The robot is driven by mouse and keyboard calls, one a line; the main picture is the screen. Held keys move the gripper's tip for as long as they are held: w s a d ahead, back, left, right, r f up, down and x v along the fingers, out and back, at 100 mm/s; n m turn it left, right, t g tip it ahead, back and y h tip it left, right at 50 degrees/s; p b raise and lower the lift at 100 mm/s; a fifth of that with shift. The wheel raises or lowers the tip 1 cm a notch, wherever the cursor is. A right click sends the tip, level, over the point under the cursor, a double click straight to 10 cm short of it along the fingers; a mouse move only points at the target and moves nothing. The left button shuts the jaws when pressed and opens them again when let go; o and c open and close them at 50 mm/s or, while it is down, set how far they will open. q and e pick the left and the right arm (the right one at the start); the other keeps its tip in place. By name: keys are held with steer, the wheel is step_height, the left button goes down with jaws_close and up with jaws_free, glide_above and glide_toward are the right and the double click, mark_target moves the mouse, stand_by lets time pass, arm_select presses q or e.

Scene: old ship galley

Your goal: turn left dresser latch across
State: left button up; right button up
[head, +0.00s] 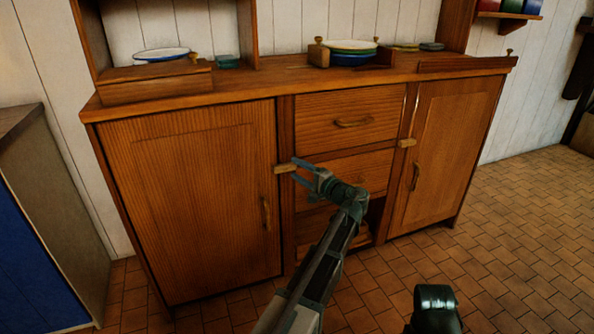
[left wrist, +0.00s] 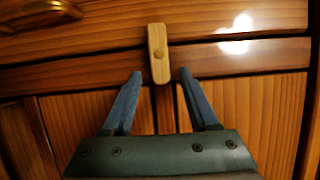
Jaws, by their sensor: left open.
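The left dresser latch (head: 284,169) is a small pale wooden bar on the seam between the left door (head: 190,200) and the upright post. It lies level, overlapping both. In the left wrist view the latch (left wrist: 158,38) has a round pivot in its middle. My left gripper (head: 297,169) is open at the latch's right end. In the left wrist view its fingertips (left wrist: 160,76) stand on either side of the latch's near end, with a visible gap on each side. My right gripper is not in view.
A similar latch (head: 407,143) lies level by the right door (head: 445,155). Plates and boxes stand on the dresser top (head: 260,80). A blue-fronted cabinet (head: 40,240) is at the left. The tiled floor (head: 510,240) is clear at right.

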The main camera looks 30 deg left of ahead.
arm_select(q)
steer(key=v, duration=1.3)
